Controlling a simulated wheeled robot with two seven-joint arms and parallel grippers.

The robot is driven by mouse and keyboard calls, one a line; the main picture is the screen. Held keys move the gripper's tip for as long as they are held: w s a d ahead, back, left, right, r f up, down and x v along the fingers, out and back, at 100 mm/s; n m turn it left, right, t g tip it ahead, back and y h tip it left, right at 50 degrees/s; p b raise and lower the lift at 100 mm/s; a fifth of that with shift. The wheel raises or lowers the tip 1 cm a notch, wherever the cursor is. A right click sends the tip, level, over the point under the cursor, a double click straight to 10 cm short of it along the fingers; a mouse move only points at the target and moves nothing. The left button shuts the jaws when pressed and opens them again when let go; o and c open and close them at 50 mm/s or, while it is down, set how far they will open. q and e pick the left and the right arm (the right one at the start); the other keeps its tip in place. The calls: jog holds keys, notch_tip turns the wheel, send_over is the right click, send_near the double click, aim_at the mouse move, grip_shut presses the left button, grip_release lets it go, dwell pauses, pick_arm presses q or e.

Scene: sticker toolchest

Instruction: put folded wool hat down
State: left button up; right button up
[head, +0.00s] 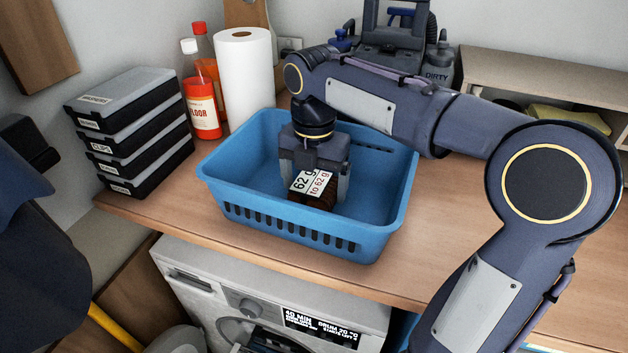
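The folded wool hat (320,201) is a dark brown bundle low inside the blue basket (300,235). A white label (312,183) reading "62 g to 62 g" shows at the hat, in front of the gripper. My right gripper (317,188) points straight down into the basket. Its fingers stand apart, one on each side of the hat, and appear shut on it. The basket's front wall hides the hat's underside, so I cannot tell whether it touches the basket floor. My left gripper is not seen.
The basket stands on a wooden counter (150,212) above a white washing machine (270,300). Stacked grey cases (130,130), red bottles (203,90) and a paper roll (245,80) stand left and behind. My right arm crosses over the basket's back right.

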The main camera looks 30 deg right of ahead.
aim_at(314, 182)
jog(key=shift+o, duration=0.5)
notch_tip(314, 182, up, 12)
jog(key=p, duration=0.2)
dwell(0.5)
